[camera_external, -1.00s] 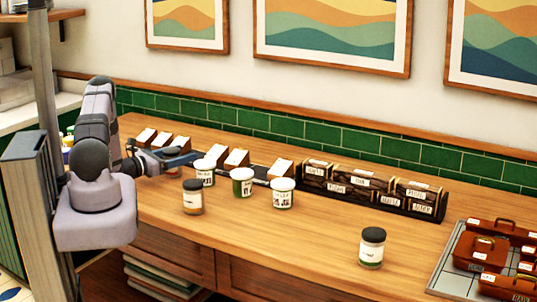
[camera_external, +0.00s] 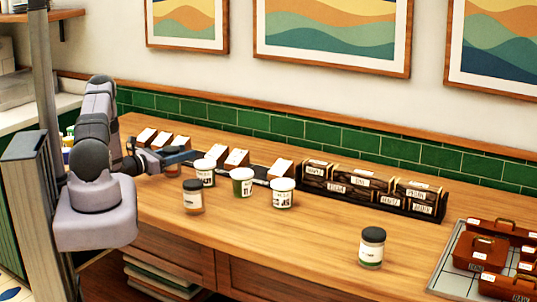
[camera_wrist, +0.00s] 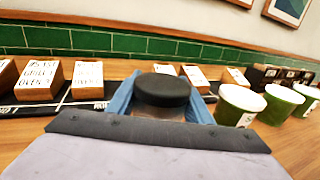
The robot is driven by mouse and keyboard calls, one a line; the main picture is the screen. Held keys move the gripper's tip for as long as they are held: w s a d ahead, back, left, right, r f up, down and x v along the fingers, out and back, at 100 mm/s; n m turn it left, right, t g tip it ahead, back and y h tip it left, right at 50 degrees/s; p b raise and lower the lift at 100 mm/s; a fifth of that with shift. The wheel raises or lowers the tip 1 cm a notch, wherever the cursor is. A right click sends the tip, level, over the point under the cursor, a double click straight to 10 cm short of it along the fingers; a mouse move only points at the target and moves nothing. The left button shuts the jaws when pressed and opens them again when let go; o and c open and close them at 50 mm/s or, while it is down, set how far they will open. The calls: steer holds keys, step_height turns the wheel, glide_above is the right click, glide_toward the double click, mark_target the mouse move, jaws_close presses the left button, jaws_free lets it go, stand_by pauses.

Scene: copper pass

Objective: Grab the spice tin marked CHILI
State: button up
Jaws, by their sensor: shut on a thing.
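My gripper (camera_wrist: 163,108) is shut on a clear jar with a black lid (camera_wrist: 162,90). The blue fingers touch it on both sides, and its label is hidden, so I cannot read which spice it is. In the external view my gripper (camera_external: 178,156) is at the left of the counter, around the held jar. Two similar black-lidded jars stand upright on the counter: one with brownish contents (camera_external: 193,198) near the left front, and one with a white label (camera_external: 371,249) at the right front. Their labels are too small to read.
Three green-and-white tubs (camera_external: 242,182) stand just right of my gripper. Behind are labelled wooden blocks (camera_external: 237,158) on a dark strip and a dark rack of labelled boxes (camera_external: 365,188). A grey tray (camera_external: 446,262) with reddish-brown boxes lies far right. The middle front counter is clear.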

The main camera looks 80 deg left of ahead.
step_height(320, 180, up, 10)
steer(key=b, duration=0.2)
steer(key=shift+f, duration=0.25)
